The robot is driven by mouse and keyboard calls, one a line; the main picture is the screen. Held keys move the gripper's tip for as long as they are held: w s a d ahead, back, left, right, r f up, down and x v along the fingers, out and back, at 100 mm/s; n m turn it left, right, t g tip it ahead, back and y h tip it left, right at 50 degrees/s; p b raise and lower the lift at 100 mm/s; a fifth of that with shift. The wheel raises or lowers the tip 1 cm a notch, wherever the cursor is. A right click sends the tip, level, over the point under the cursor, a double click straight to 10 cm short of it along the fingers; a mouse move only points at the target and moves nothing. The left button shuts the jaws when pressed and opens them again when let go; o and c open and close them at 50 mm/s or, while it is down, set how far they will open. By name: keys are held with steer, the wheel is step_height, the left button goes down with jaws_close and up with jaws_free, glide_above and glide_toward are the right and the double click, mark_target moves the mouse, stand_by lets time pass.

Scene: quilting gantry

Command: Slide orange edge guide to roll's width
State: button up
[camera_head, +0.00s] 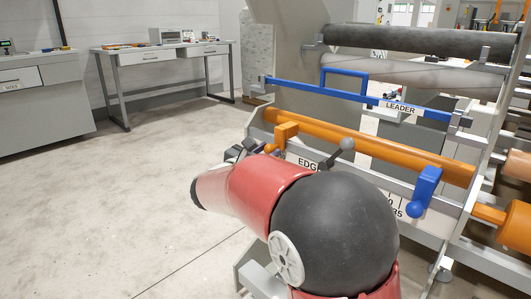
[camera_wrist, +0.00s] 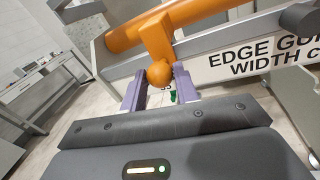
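The orange edge guide (camera_head: 286,132) sits at the left end of a long orange bar (camera_head: 375,145). In the wrist view its orange arm (camera_wrist: 157,38) hangs down and ends in a round orange knob (camera_wrist: 159,74). My gripper (camera_wrist: 158,77) has its two purple fingers apart, one at each side of the knob near the fingertips. I cannot tell whether either finger touches it. In the head view my gripper (camera_head: 243,151) is just left of the guide, partly hidden by my red wrist.
A label panel (camera_wrist: 262,52) reading "EDGE GU… WIDTH C…" lies beneath the bar. A grey ball-ended lever (camera_head: 345,146) stands right of the guide. A blue bracket with a knob (camera_head: 427,187) is farther right. A blue leader bar (camera_head: 350,101) runs above. Open floor (camera_head: 130,190) lies left.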

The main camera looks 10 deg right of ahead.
steer(key=o, duration=0.4)
steer(key=v, duration=0.7)
steer(key=shift+s+a, duration=0.3)
steer(key=shift+a, duration=0.05)
steer(key=s+d+f+m+g+y+p, duration=0.3)
steer(key=s+d+m+g, duration=0.4)
steer(key=s+d+m, duration=0.45)
steer(key=s+a+f+m+y, duration=0.1)
steer(key=s+m+y, duration=0.2)
steer(key=s+m, duration=0.1)
steer(key=s+a+f+m+y+p, duration=0.1)
steer(key=s+a+m+y, duration=0.1)
steer(key=s+m, duration=0.3)
steer(key=s+a+f+m+y+p, duration=0.1)
steer(key=s+m+y, duration=0.3)
steer(key=s, duration=0.4)
steer(key=shift+a+f+y, duration=0.15)
steer(key=shift+a+y, duration=0.25)
steer(key=shift+a, duration=0.15)
